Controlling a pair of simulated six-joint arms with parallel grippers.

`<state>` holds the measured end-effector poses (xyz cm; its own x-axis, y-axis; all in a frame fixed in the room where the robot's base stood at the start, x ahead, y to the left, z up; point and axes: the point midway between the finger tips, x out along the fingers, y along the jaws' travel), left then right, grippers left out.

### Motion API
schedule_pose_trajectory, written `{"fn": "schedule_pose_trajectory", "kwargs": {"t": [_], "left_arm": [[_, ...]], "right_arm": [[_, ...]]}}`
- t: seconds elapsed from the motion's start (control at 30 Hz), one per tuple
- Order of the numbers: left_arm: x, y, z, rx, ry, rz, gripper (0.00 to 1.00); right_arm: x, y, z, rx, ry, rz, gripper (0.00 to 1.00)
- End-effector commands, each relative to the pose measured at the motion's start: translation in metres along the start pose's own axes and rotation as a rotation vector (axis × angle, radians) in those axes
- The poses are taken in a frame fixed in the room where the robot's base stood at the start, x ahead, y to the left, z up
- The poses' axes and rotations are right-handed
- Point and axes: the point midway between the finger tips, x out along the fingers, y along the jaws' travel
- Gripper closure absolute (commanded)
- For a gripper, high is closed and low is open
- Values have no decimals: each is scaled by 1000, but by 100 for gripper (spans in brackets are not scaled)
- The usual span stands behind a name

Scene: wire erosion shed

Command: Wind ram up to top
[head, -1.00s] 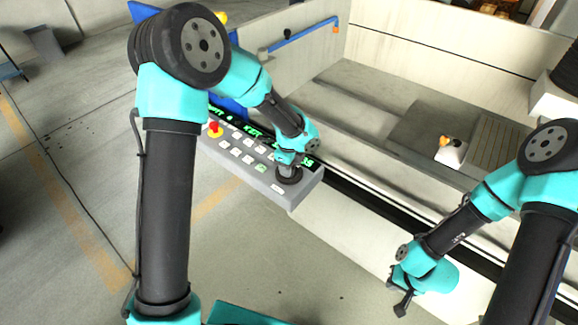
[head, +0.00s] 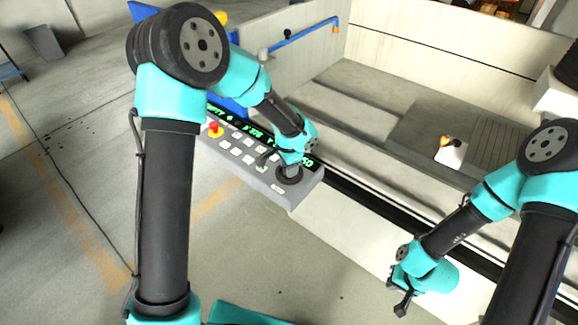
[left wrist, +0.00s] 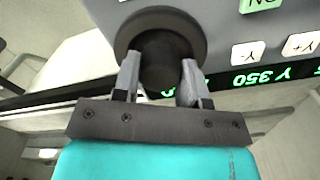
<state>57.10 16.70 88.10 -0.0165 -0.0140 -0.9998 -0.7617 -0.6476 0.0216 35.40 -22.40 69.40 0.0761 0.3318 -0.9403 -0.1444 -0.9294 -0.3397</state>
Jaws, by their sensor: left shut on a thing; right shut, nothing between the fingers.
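The grey control panel (head: 308,188) carries a black round knob (head: 288,176) at its right end, below a green-lit display. My left gripper (head: 289,164) is shut on this knob. In the left wrist view the two fingers of my left gripper (left wrist: 160,80) stand on either side of the knob (left wrist: 165,50). Part of the display reads Y 350 there, upside down. At the head view's right edge a pale block (head: 556,92) with a dark part above hangs over the tank; I cannot tell whether it is the ram. My right gripper (head: 399,297) is shut and empty, in front of the machine.
The panel has a red stop button (head: 215,130) on a yellow base and several pale keys. Behind it is the open tank with a grey floor (head: 350,90). A white card (head: 452,152) with a small orange item lies inside. Concrete floor in front is clear.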

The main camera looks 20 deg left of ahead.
Motion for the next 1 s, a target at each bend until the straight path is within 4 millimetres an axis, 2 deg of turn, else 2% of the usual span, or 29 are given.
{"fn": "schedule_pose_trajectory", "kwargs": {"t": [1.0], "left_arm": [[-1,0,0,-964,23,-1,84]], "right_arm": [[0,0,0,0,0,0,100]]}}
